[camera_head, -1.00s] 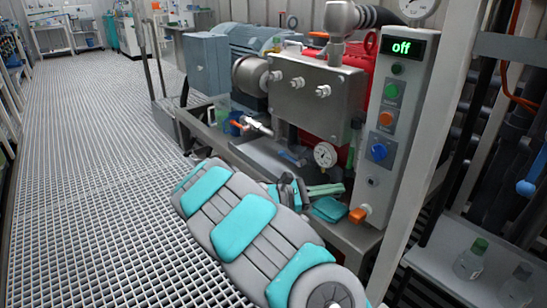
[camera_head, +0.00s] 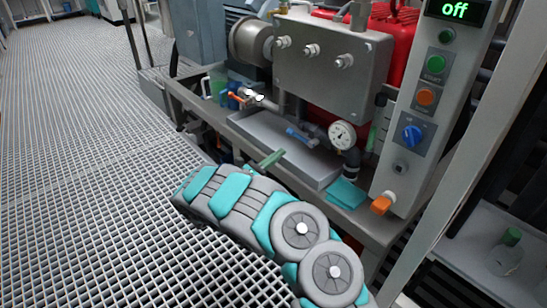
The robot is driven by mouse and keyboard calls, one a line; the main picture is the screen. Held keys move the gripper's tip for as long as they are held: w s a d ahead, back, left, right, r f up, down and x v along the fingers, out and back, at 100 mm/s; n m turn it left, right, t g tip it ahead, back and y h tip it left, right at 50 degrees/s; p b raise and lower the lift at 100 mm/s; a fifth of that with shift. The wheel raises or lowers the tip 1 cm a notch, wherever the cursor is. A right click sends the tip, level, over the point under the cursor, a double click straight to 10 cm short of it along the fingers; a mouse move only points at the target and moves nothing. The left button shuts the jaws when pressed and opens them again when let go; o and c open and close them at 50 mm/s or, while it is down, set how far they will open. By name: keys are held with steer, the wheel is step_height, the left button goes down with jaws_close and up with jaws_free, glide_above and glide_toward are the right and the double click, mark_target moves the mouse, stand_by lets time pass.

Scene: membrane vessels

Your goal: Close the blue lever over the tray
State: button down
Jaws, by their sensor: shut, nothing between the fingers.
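The blue lever (camera_head: 302,138) sits on small pipework over the grey metal tray (camera_head: 285,150), left of the round pressure gauge. It lies slanted, dropping to the right. My gripper (camera_head: 271,158) shows only as a green finger tip at the tray's front edge; my arm hides the rest of it. The finger looks shut and empty, in front of and lower left of the blue lever, apart from it in the picture.
A pressure gauge (camera_head: 342,135) stands right of the lever. A teal cloth (camera_head: 347,193) lies on the frame's ledge. The control box (camera_head: 425,110) reads "off". The grating floor (camera_head: 80,170) is open at left.

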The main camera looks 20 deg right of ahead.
mark_target(300, 137)
steer(key=x, duration=0.6)
